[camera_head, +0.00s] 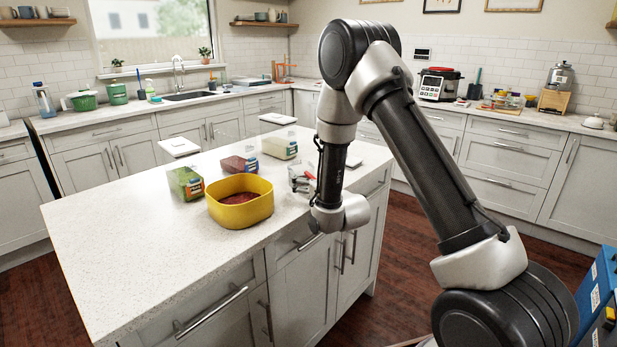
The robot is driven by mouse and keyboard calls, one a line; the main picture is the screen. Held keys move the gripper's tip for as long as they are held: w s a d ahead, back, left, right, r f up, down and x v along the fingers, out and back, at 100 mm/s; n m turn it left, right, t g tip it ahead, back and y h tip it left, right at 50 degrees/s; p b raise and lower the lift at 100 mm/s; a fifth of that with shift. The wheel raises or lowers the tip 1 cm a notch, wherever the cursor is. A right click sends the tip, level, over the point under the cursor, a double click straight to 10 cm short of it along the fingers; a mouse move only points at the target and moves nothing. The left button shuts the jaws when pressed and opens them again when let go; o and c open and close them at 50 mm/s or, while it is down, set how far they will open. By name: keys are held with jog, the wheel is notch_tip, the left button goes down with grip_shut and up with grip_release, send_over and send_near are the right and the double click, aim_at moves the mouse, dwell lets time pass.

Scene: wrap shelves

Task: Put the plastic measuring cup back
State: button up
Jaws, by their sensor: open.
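I cannot make out a plastic measuring cup for certain. A yellow open tub (240,201) with a reddish-brown content stands on the white island top.
A green pack (186,183), a dark red pack (239,165) and a pale pack (280,147) stand near the tub. The island's (120,245) left and front are bare. A back counter carries a cooker (438,84) and several containers. A blue case (598,290) is at lower right.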

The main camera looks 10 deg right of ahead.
jog(key=shift+r, duration=0.15)
jog(key=v, duration=0.7)
jog(key=shift+s, duration=0.25)
jog(key=d+r, duration=0.1)
jog(key=d+r+g, duration=0.1)
jog(key=r, duration=0.1)
jog(key=d+r+g+h, duration=0.1)
jog(key=shift+w+r+m, duration=0.3)
jog(key=shift+r, duration=0.1)
jog(key=s+d+r+g+h, duration=0.2)
jog(key=s+d+r+g, duration=0.25)
jog(key=s+r, duration=0.2)
jog(key=s+d+r+g, duration=0.1)
jog(key=s+d+g, duration=0.1)
jog(key=s, duration=0.8)
jog(key=s+d+r+m+g, duration=0.1)
jog(key=s+d+r+g, duration=0.1)
jog(key=s, duration=0.8)
jog(key=s+d+r+m+g+h, duration=0.1)
jog(key=s+d+g, duration=0.1)
jog(key=s, duration=0.8)
jog(key=shift+s+d+r+g, duration=0.2)
jog(key=shift+d+r+g, duration=0.15)
jog(key=shift+d+g, duration=0.1)
